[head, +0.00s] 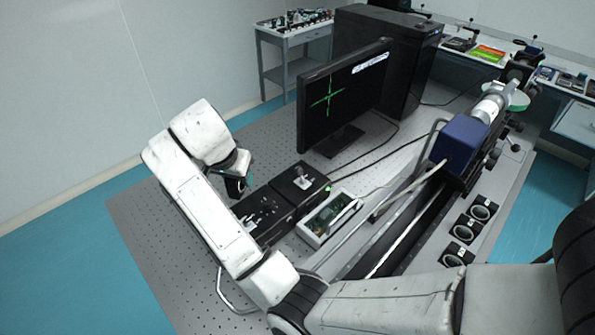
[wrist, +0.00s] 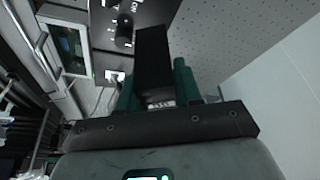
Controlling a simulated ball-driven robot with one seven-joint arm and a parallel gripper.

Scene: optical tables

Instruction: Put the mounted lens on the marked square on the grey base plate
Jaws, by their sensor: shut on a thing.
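My gripper (head: 241,181) hangs at the left above the perforated table, beside the black control boxes. In the wrist view its teal fingers (wrist: 156,85) are shut on a flat black piece (wrist: 153,55), seen edge-on. I take this as the mounted lens; no glass shows. In the head view the held dark piece (head: 234,187) is small and partly hidden by the fingers. Several similar round lenses in black square mounts (head: 466,229) stand at the right of the long rail. I cannot make out the marked square or tell which surface is the grey base plate.
A monitor (head: 343,95) stands behind the gripper. A blue housing (head: 460,143) sits over the rail. The perforated table (head: 150,215) is clear at the left.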

